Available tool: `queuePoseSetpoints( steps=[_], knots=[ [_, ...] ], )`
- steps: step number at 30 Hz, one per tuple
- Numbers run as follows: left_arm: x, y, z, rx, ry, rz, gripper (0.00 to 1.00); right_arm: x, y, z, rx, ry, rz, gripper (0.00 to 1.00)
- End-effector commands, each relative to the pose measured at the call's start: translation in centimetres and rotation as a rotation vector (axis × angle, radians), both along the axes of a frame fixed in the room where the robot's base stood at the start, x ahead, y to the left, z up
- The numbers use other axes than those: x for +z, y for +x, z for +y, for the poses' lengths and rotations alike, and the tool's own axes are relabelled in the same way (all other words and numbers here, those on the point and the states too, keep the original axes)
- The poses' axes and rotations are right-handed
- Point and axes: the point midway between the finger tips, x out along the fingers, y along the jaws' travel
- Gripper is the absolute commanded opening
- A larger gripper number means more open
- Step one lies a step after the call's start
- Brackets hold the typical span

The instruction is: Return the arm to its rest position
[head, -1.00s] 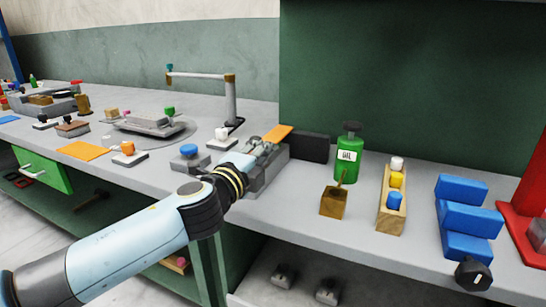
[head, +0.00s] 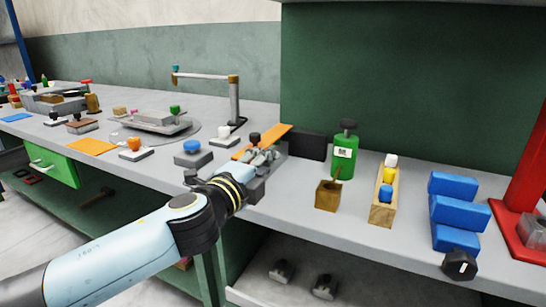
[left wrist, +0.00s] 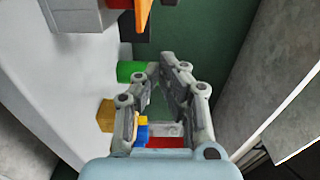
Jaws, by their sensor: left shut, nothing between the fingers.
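My left arm comes in from the lower left in the head view. Its gripper (head: 262,158) is just in front of the grey fixture with the orange strip (head: 270,139), near the bench edge, and hides part of the fixture. In the left wrist view the fingers (left wrist: 160,64) lean together at their tips, and nothing is held between them. Whether the gripper touches the fixture cannot be told. My right gripper is in neither view.
A green bottle (head: 344,155), a brown box (head: 328,195), a wooden rack (head: 383,208) and blue blocks (head: 459,212) stand right of the gripper. A blue button box (head: 193,154) is at left.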

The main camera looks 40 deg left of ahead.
Motion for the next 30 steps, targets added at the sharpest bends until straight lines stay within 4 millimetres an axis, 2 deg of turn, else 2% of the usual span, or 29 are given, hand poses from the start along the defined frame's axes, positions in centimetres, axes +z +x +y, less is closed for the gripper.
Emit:
queuePoseSetpoints(
  steps=[4, 9, 21, 23, 25, 28, 30],
  knots=[
    [-0.2, -2.8, -0.8, -0.001, 0.0, 0.002, 0.0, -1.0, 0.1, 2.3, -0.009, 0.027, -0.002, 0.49],
    [-0.1, -4.8, -1.3, 0.0, 0.001, 0.001, 0.0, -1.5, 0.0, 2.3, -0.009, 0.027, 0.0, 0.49],
    [0.0, -5.7, -1.2, 0.02, -0.031, 0.001, 0.0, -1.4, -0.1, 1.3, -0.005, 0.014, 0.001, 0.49],
    [-0.3, -6.2, -0.7, 0.069, -0.101, 0.009, 0.0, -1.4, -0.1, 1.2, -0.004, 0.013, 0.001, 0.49],
    [-1.2, -7.5, 0.4, 0.168, -0.249, 0.036, 0.0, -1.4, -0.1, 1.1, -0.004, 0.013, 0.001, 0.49],
    [-4.1, -10.4, 1.0, 0.351, -0.531, 0.124, 0.0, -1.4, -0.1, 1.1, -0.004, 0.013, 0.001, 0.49],
    [-6.5, -12.7, 0.4, 0.462, -0.709, 0.212, 0.0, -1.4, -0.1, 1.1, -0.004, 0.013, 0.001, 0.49]
  ],
)
